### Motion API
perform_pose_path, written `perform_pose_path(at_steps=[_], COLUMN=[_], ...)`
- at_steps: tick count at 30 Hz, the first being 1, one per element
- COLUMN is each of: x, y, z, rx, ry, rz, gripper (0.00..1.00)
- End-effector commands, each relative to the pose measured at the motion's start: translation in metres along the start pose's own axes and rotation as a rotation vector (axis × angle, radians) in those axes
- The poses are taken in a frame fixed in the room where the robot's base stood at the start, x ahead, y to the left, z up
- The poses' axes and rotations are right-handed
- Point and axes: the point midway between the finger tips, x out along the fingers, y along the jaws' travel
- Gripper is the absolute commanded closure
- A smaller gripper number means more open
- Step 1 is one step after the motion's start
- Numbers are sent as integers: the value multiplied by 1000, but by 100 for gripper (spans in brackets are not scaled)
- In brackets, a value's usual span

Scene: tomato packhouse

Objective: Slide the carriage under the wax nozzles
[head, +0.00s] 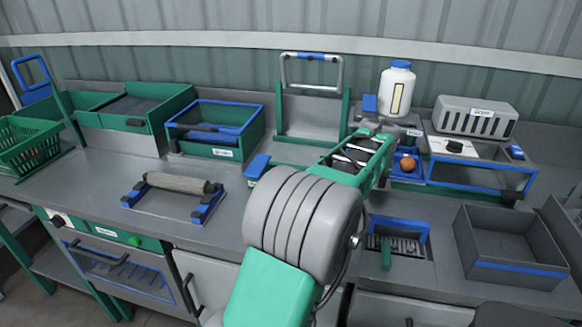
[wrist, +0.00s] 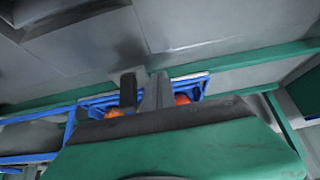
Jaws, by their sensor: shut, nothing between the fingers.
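A small blue-edged carriage (head: 408,181) holds an orange-red tomato (head: 407,165) at the back right of the bench, below a white bottle (head: 397,92) with a blue cap. In the wrist view the carriage's blue rim (wrist: 92,101) shows behind my fingers, with red-orange fruit (wrist: 184,99) on either side of them. My gripper (wrist: 142,78) is shut and empty, its fingers close to the carriage; I cannot tell whether they touch it. In the head view my arm hides part of the carriage's left side. I cannot make out the wax nozzles clearly.
A grey slotted box (head: 475,117) stands right of the bottle, behind a blue-edged frame (head: 480,187). An empty grey bin (head: 510,268) sits at the front right. A roller stand (head: 176,185) and a green blue-rimmed crate (head: 218,154) are to the left.

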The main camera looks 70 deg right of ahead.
Motion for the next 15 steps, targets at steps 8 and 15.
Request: perform_pose_path(at_steps=[8,15], x=[-23,-56], y=[-3,-3], z=[-2,-1], rx=[1,2], ry=[3,3], rz=[1,1], gripper=[100,100])
